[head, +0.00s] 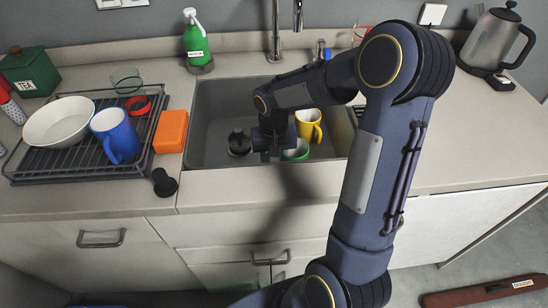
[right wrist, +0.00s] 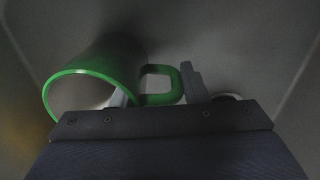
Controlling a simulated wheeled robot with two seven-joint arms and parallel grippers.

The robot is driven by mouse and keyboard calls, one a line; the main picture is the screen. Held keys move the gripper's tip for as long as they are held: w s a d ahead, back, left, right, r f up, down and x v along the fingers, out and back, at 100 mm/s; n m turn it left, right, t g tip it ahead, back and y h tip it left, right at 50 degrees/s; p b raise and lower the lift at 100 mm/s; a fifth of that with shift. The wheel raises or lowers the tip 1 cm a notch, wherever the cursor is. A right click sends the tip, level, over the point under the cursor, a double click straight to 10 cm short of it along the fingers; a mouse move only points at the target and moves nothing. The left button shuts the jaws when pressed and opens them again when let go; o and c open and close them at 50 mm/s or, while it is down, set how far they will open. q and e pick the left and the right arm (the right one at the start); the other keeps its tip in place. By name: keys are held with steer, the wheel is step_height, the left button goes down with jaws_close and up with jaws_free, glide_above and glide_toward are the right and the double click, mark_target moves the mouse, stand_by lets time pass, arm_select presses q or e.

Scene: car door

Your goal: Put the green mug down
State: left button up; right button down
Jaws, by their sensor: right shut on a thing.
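The green mug (head: 298,151) is low in the grey sink, partly hidden by my right gripper (head: 276,153). In the right wrist view the mug (right wrist: 100,68) lies at the left, its pale inside and green rim facing the camera. Its green handle is between the fingers of my right gripper (right wrist: 158,92), which is shut on it. I cannot tell whether the mug touches the sink floor. My left gripper is not in view.
The sink (head: 215,105) also holds a yellow mug (head: 309,124) close right of my gripper and a dark object (head: 239,142) to its left. A drying rack (head: 75,172) with a white bowl (head: 58,122) and blue mug (head: 115,136) stands left, beside an orange sponge (head: 171,131).

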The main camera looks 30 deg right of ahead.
steer(key=shift+f, duration=0.2)
steer(key=c, duration=0.8)
jaws_free()
steer(key=shift+r, duration=0.1)
steer(key=shift+c, duration=0.2)
steer(key=shift+r, duration=0.25)
step_height(320, 180, up, 12)
steer(key=shift+f+p, duration=0.1)
steer(key=shift+p, duration=0.6)
